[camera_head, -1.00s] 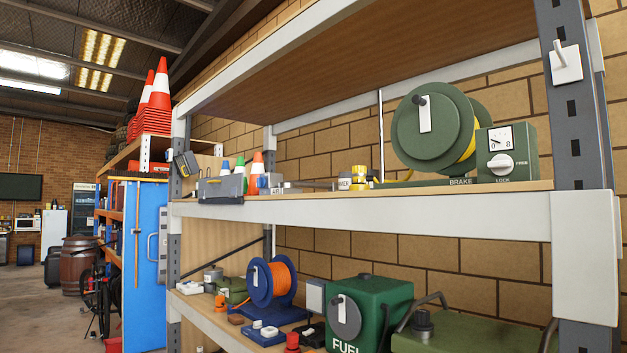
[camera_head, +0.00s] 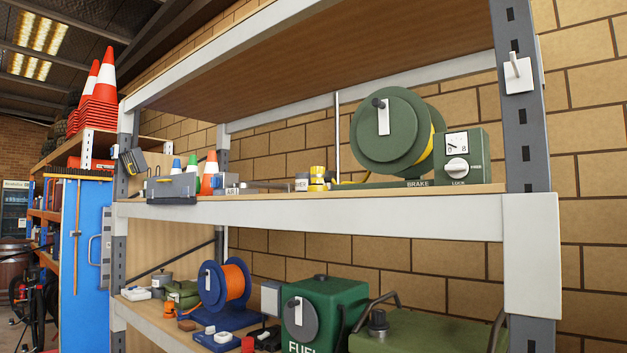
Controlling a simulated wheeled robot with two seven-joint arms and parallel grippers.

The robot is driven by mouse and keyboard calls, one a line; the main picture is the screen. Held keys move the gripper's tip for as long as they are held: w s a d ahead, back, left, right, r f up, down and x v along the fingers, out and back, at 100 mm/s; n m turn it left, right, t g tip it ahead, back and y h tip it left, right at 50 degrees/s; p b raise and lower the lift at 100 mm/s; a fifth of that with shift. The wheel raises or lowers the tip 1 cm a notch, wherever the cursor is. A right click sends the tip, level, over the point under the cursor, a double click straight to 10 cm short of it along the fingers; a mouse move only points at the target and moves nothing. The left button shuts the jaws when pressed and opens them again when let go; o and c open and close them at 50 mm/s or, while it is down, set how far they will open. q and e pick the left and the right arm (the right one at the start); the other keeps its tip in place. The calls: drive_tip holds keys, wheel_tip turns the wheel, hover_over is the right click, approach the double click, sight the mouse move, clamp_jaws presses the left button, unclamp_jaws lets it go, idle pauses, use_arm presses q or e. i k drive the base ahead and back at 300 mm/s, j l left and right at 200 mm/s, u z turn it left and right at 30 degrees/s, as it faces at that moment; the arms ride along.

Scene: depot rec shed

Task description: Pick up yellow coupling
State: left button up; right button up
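A small yellow fitting (camera_head: 317,178), which looks like the yellow coupling, stands on the upper shelf (camera_head: 340,210) near the middle of the view. A small grey and white labelled piece (camera_head: 301,183) sits just left of it. The green hose reel (camera_head: 391,131) with yellow hose stands to its right. Neither of my grippers shows in the head view.
A control box with a dial (camera_head: 461,157) stands by the reel, near the grey upright post (camera_head: 519,110). A grey toolbox (camera_head: 172,187) and small cones (camera_head: 209,173) are at the left. The lower shelf holds an orange cable reel (camera_head: 226,284) and a green fuel box (camera_head: 324,310).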

sight(317, 174)
drive_tip(key=i+j+z, duration=0.1)
drive_tip(key=j, duration=0.25)
drive_tip(key=i+j+z, duration=0.15)
drive_tip(key=i+j, duration=0.15)
drive_tip(key=i+j+z, duration=0.1)
drive_tip(key=j, duration=0.35)
drive_tip(key=i, duration=0.1)
